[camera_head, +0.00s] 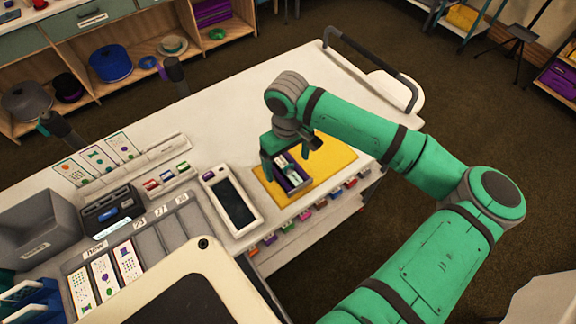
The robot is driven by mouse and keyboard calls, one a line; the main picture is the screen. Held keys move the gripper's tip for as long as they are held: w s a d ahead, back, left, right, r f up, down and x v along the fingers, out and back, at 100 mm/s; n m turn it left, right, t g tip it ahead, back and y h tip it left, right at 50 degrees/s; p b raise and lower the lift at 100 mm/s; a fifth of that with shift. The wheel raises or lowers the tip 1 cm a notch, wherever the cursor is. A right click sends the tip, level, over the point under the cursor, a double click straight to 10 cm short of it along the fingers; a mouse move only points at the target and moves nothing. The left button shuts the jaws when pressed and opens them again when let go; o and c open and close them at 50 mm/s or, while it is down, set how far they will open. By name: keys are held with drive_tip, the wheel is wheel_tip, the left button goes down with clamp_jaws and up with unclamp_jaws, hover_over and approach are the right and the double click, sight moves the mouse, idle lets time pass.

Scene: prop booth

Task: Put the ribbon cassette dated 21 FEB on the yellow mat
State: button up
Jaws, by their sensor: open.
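The yellow mat (335,158) lies on the white table near its front edge. A dark purple box-like item (294,183) with pale and green parts inside stands on the mat, under my gripper. I cannot tell whether it is a cassette or a tray, and no date on it is readable. My gripper (291,158) is open, pointing down over this item, with its fingers close to either side. Whether the fingers touch it is hidden. Several small items with red, blue and green tops (167,177) sit in a rack left of the mat; their writing is too small to read.
A tablet-like device (233,203) lies just left of the mat. A grey bin (38,228), a dark holder (108,212) and picture cards (107,274) fill the left side. Coloured tags line the front edge. The table's back right is clear up to a dark rail (372,62).

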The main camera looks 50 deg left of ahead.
wheel_tip(320, 180, up, 10)
drive_tip(key=shift+f, duration=0.2)
drive_tip(key=shift+w, duration=0.15)
idle(0.4)
drive_tip(key=shift+d, duration=0.1)
